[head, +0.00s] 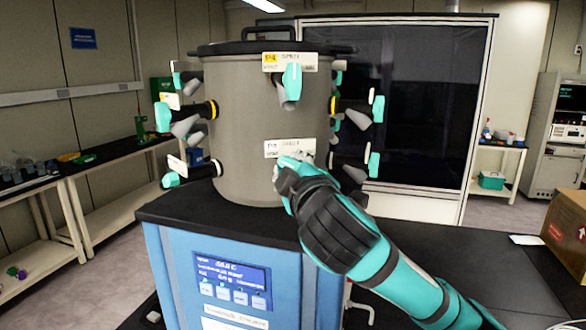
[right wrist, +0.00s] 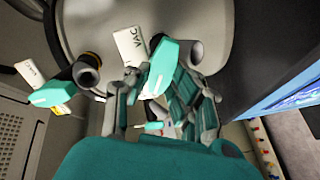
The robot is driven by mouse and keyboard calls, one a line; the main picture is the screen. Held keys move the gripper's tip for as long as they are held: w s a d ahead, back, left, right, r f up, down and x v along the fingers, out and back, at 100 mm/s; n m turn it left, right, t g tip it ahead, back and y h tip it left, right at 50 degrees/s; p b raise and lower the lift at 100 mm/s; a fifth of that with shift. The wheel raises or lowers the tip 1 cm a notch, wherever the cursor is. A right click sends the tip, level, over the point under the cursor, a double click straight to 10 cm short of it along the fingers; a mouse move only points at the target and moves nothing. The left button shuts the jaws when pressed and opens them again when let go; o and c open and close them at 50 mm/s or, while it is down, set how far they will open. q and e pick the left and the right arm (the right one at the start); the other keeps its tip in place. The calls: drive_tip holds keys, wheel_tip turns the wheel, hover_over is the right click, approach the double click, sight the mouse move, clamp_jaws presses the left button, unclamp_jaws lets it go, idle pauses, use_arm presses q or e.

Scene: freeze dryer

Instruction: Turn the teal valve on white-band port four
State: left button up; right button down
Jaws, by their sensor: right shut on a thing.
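The grey drum (head: 240,125) of the freeze dryer carries several ports with teal valves. My right gripper (head: 291,172) is at the drum's lower front, just below a white-band label (head: 283,148). The port and valve behind the gripper are hidden in the head view. In the right wrist view, the fingers of my right gripper (right wrist: 163,92) close around a teal valve handle (right wrist: 164,68) beside a white VAC label (right wrist: 130,46). The port number is not clearly readable. My left gripper is not in view.
A yellow-band port's teal valve (head: 292,81) sits directly above. Other teal valves project at the left (head: 163,117) and right (head: 378,108). The blue base has a display (head: 232,270). A cardboard box (head: 566,230) stands far right; the dark bench (head: 480,275) between is mostly clear.

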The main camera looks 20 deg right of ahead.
drive_tip(key=shift+f+m, duration=0.1)
drive_tip(key=shift+m, duration=0.3)
drive_tip(key=m+b, duration=0.1)
drive_tip(key=m, duration=0.3)
drive_tip(key=shift+m+b, duration=0.35)
drive_tip(key=shift+m, duration=0.05)
drive_tip(key=m, duration=0.3)
drive_tip(key=shift+d+r, duration=0.15)
drive_tip(key=shift+r, duration=0.05)
drive_tip(key=shift+d+m, duration=0.1)
drive_tip(key=shift+m, duration=1.5)
drive_tip(key=shift+r, duration=0.1)
drive_tip(key=c, duration=1.2)
unclamp_jaws()
